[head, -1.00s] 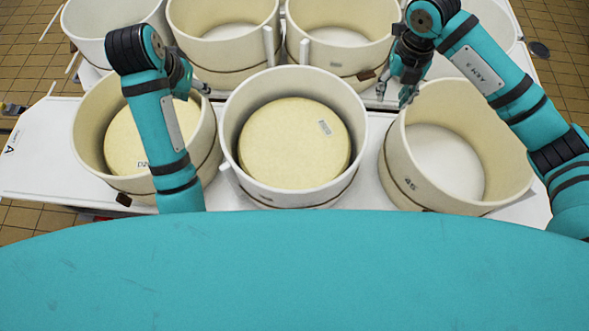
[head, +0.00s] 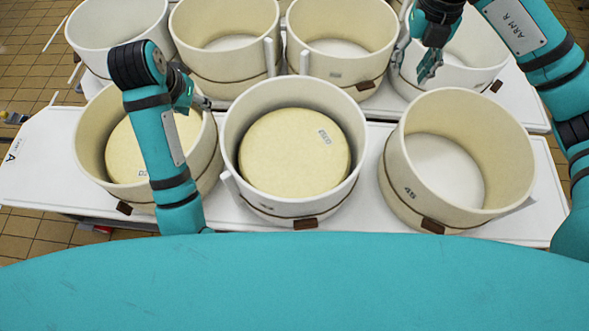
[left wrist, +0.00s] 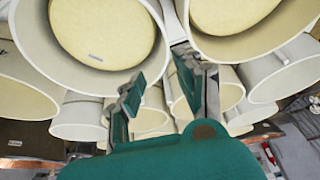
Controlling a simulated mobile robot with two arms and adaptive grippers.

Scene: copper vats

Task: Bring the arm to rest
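My left arm comes up in front of the front left mould, and its gripper (head: 201,101) is over the gap between the front left and front middle moulds. In the left wrist view its two fingers (left wrist: 167,88) are spread with nothing between them. My right arm comes in from the upper right. Its gripper (head: 415,60) points down near the back right mould, with the fingers apart and nothing seen between them. How high either gripper is above the rims is hard to tell.
Cream round moulds stand in two rows on white tables (head: 40,165). The front left mould (head: 88,145) and front middle mould (head: 232,125) hold pale cheese wheels (head: 295,150). The front right mould (head: 405,190) is empty. Tiled floor (head: 30,235) shows at the left.

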